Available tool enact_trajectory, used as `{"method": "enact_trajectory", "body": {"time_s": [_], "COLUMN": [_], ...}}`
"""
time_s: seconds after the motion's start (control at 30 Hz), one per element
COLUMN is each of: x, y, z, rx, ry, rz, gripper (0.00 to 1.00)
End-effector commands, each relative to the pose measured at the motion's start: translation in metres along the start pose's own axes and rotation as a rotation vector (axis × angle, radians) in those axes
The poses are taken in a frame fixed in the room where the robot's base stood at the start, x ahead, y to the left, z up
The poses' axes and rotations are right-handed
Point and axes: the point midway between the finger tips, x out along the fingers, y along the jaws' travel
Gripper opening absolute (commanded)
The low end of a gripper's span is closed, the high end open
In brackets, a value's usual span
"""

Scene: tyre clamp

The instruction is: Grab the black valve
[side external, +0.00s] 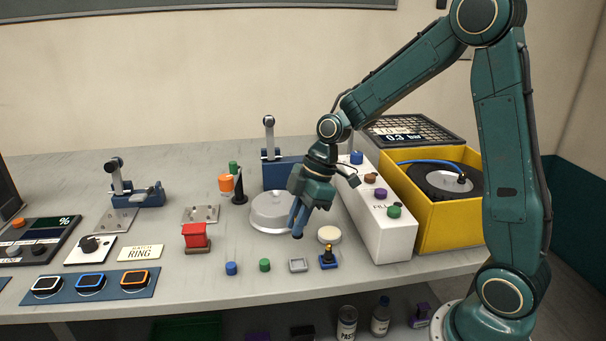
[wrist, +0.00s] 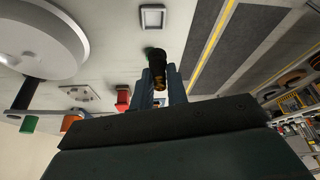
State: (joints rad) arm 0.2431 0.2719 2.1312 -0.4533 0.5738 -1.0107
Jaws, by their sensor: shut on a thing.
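My gripper (wrist: 158,80) is shut on the black valve (wrist: 157,56), a small dark cylinder with brass-coloured parts, held between the two blue fingertips in the wrist view. In the side view my gripper (side external: 298,222) points down over the bench, in front of the round silver lid (side external: 268,212). Only a small dark tip of the valve shows there below the fingers. Whether it touches the bench is hard to tell.
A small brass-and-black fitting on a blue base (side external: 328,258) and a cream round button (side external: 329,235) are close by on the right. A white button box (side external: 378,228) and a yellow crate (side external: 440,226) with a tyre stand further right. A red block (side external: 195,237) is left.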

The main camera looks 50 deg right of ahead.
Motion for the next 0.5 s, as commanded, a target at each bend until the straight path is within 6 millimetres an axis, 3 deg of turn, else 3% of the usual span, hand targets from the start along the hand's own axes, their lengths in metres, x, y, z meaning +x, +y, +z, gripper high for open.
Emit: {"method": "enact_trajectory", "body": {"time_s": [0.2, 0.5], "x": [-0.047, -0.093], "y": [0.001, 0.001], "z": [-0.019, -0.038], "rx": [-0.001, 0.0], "ry": [0.002, 0.001], "rz": [0.004, 0.001], "gripper": [0.0, 0.0]}}
